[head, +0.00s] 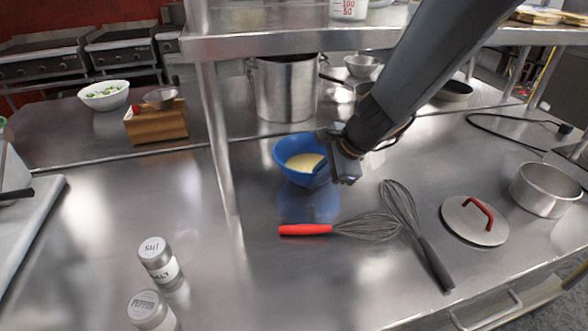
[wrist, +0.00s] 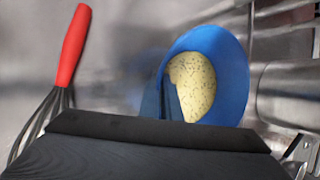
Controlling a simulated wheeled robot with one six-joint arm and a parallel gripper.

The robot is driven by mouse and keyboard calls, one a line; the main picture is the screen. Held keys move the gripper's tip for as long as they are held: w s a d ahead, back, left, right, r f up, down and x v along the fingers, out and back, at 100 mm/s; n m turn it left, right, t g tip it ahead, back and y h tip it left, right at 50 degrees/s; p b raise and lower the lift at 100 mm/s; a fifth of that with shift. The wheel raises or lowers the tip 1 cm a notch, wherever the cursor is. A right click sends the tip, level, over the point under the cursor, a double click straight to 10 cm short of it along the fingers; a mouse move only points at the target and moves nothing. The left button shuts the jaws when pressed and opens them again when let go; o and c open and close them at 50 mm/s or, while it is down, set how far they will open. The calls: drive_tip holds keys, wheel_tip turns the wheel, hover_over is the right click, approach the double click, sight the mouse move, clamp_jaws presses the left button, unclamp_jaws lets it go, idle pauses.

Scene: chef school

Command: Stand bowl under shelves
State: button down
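The blue bowl (head: 284,158) holds a pale yellow mixture and sits low over the steel counter, behind the whisks. My gripper (head: 328,169) is at the bowl's right rim and appears shut on it. In the wrist view the bowl (wrist: 232,70) shows just beyond my gripper, with a finger against its near rim. The bowl looks slightly tilted. A blue reflection lies below it; I cannot tell whether its base touches the counter. The steel shelves (head: 270,43) stand above the counter, behind and above the bowl.
A shelf post (head: 222,150) stands left of the bowl, and a large pot (head: 285,92) behind it. A red-handled whisk (head: 305,229), a black-handled whisk (head: 433,262) and a lid (head: 462,222) lie in front and right. Salt (head: 158,262) and pepper (head: 150,312) shakers stand front left.

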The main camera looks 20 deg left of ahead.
sight(295, 183)
drive_tip(key=a, duration=0.2)
drive_tip(key=shift+w+a+r+p, duration=0.1)
drive_tip(key=shift+w+a+p, duration=0.15)
drive_tip(key=shift+a+p, duration=0.1)
drive_tip(key=a, duration=0.1)
drive_tip(key=a+p, duration=0.1)
drive_tip(key=a, duration=0.1)
drive_tip(key=shift+w+a+f+p, duration=0.1)
drive_tip(key=shift+w+f+p, duration=0.2)
drive_tip(key=shift+f+p, duration=0.1)
drive_tip(key=shift+w+f, duration=0.1)
drive_tip(key=shift+f, duration=0.15)
drive_tip(key=c, duration=2)
unclamp_jaws()
drive_tip(key=v, duration=1.2)
drive_tip(key=shift+b, duration=0.4)
